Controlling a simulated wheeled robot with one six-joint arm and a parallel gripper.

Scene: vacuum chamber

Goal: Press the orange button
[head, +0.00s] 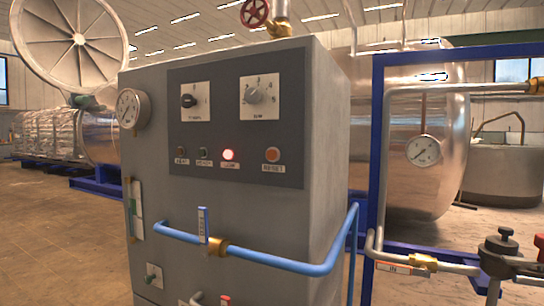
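Nothing covers the button. To its left are a glowing red lamp (228,155), a small dark green light (203,153) and a small dark brownish light (181,152). The panel is on the front of a grey cabinet (200,210). My gripper does not show in this view.
A blue pipe (280,262) with a brass valve (216,246) crosses the cabinet's lower front. A pressure gauge (128,108) is at its left edge. A blue frame (378,150) with pipes stands at right.

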